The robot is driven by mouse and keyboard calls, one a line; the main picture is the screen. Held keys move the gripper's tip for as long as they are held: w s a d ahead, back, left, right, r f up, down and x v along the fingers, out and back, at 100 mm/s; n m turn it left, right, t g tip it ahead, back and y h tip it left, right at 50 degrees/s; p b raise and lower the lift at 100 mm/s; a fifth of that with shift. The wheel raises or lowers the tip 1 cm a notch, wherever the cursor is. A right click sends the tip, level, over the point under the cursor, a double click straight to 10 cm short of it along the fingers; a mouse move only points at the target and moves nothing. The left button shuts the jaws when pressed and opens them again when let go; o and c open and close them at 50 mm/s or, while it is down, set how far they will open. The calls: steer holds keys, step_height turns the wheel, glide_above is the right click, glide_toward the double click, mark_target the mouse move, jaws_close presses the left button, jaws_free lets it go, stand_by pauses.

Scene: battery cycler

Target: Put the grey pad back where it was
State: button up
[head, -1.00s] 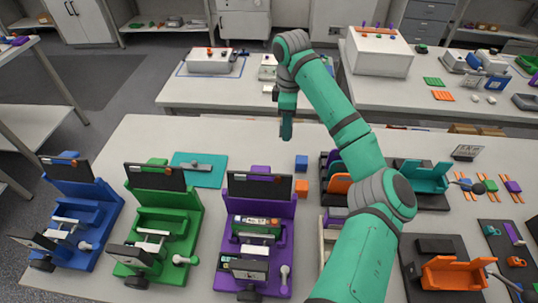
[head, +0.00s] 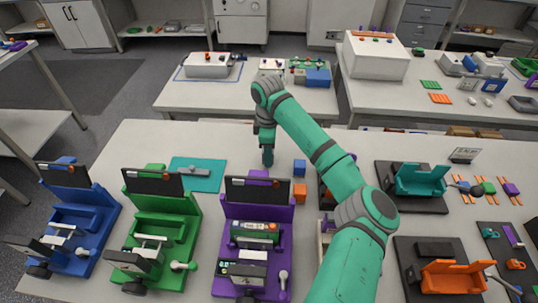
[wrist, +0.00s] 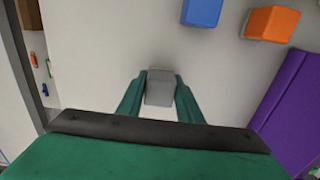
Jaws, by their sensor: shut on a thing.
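My gripper (wrist: 160,95) is shut on a small grey pad (wrist: 160,88), which sits between the two green fingertips in the wrist view. In the head view my gripper (head: 267,160) points down over the white table (head: 140,140), behind the purple cycler station (head: 258,210) and left of the blue cube. The pad cannot be made out there. Bare white table shows around the pad in the wrist view; I cannot tell how high above it the pad is.
A blue cube (head: 299,167) and an orange cube (head: 299,188) stand right of my gripper. A teal mat (head: 180,183) with a grey part (head: 200,171) lies to its left. Green (head: 160,225) and blue (head: 80,225) stations stand in front left. The table behind the mat is clear.

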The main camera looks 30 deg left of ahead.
steer(key=shift+w+d+f, duration=0.1)
steer(key=shift+w+f, duration=0.15)
steer(key=shift+f, duration=0.1)
steer(key=shift+d+f, duration=0.2)
steer(key=shift+d, duration=0.05)
steer(key=shift+s+a+f, duration=0.25)
steer(key=shift+s+a, duration=0.1)
steer(key=shift+a, duration=0.25)
steer(key=o, duration=1.1)
steer(key=shift+c, duration=0.2)
steer(key=shift+o, duration=0.2)
steer(key=shift+d, duration=0.15)
steer(key=shift+w+d, duration=0.1)
steer(key=shift+d, duration=0.05)
